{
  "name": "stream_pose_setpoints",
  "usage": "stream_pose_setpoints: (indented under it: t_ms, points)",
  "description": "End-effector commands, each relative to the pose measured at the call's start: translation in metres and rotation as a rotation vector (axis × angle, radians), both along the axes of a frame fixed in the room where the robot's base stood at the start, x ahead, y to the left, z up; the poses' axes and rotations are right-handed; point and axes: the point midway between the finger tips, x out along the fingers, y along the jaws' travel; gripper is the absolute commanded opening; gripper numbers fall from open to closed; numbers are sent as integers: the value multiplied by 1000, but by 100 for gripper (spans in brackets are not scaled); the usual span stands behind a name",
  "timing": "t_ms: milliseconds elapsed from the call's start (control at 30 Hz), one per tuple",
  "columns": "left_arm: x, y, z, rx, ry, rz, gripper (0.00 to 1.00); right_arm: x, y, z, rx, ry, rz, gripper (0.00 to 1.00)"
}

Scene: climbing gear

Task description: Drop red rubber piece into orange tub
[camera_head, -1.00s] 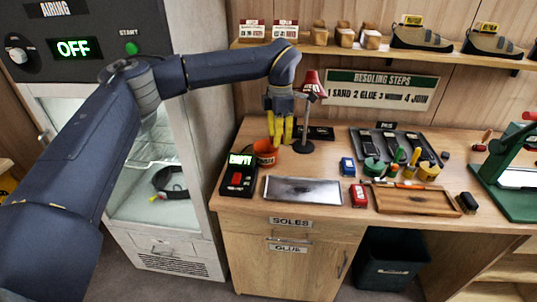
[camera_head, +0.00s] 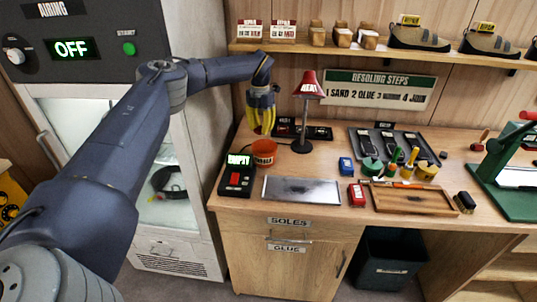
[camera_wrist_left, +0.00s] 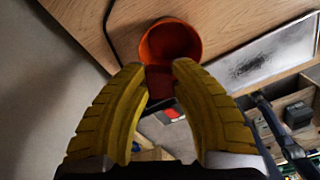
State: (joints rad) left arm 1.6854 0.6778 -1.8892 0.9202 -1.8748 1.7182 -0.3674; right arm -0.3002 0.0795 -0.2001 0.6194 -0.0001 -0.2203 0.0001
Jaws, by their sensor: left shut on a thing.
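The orange tub (camera_head: 264,153) stands upright at the back left of the bench. In the left wrist view its round opening (camera_wrist_left: 170,38) shows just beyond the fingertips. My left gripper (camera_head: 261,130), with yellow ribbed fingers, is above and slightly behind the tub in the head view. It is shut on the dark red rubber piece (camera_wrist_left: 159,82), which shows between the fingertips in the left wrist view. The piece overlaps the tub's near rim in that view; whether it touches the rim I cannot tell. My right gripper is not in view.
A red desk lamp (camera_head: 307,86) stands just right of the tub. A black box with an EMPTY sign (camera_head: 238,177) is in front left of it, and a metal plate (camera_head: 301,189) in front right. The airing cabinet (camera_head: 190,205) is on the left.

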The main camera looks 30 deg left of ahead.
Motion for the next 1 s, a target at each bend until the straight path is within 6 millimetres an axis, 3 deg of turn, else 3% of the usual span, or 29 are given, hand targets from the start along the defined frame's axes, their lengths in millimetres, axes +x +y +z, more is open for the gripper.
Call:
stream_pose_setpoints:
  t_ms: [267,700,1000]
  points:
    - [0,0,-14,0,1,1,12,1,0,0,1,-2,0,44]
    - [0,0,-54,0,2,1,12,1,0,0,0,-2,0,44]
    - [0,0,-59,0,1,1,12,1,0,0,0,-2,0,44]
